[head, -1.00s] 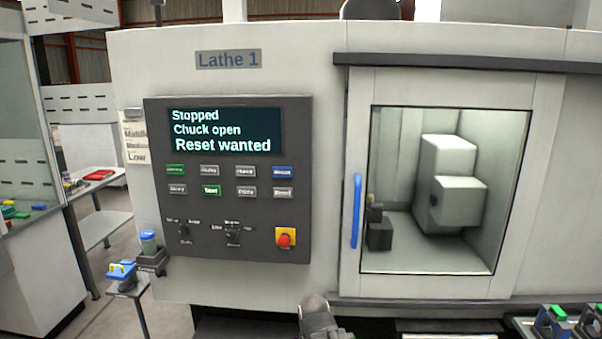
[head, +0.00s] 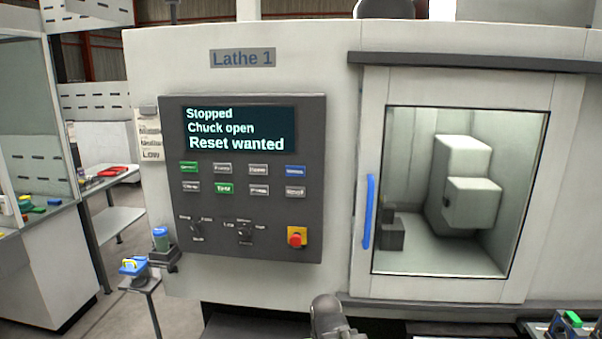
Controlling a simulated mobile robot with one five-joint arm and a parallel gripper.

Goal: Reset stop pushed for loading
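The lathe's control panel (head: 242,178) is a dark plate on the front of the pale machine labelled Lathe 1. Its screen (head: 237,130) reads "Stopped", "Chuck open", "Reset wanted". Below are two rows of small buttons; the lower right one seems to read Reset (head: 295,191). Two rotary selectors sit under them. The red stop button (head: 296,238) sits on a yellow square at the panel's lower right; I cannot tell whether it is pushed in. Part of my arm shows at the bottom middle, below the panel. My gripper's fingers are not visible.
The lathe door (head: 455,190) with a blue handle (head: 369,212) is right of the panel; the chuck shows through its window. A small stand (head: 140,285) with a blue and yellow item is at left.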

